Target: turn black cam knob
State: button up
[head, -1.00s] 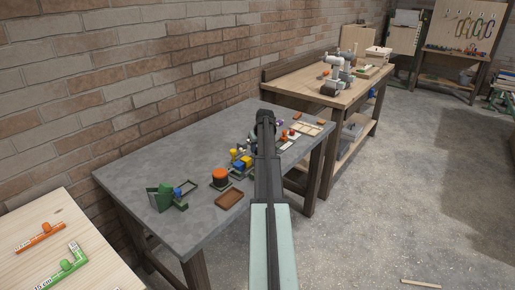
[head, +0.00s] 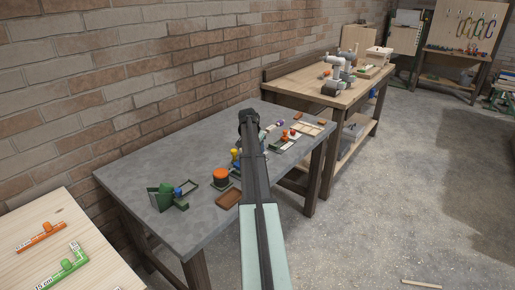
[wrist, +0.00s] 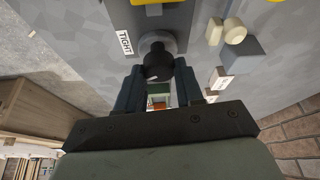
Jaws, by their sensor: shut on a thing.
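The black cam knob (wrist: 157,62) shows in the wrist view, sitting on a grey round base (wrist: 157,40) on a dark plate. How far the fingers overlap the knob is hard to see. In the head view my arm reaches over the grey table (head: 140,170), and its dark end hides the knob.
Beside the knob in the wrist view are cream round pieces (wrist: 234,31), a grey block (wrist: 243,54) and yellow parts (wrist: 152,2). On the table are an orange-topped round piece (head: 221,174), a brown tray (head: 229,198) and a green stand (head: 160,197). A brick wall stands behind.

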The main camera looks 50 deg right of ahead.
jog(key=shift+w+m+g, duration=0.15)
jog(key=shift+m+g, duration=0.75)
jog(key=shift+m, duration=1.4)
jog(key=o, duration=1)
jog(key=shift+o, duration=0.2)
jog(key=v, duration=1.4)
jog(key=shift+d, duration=0.2)
jog(key=shift+w, duration=0.1)
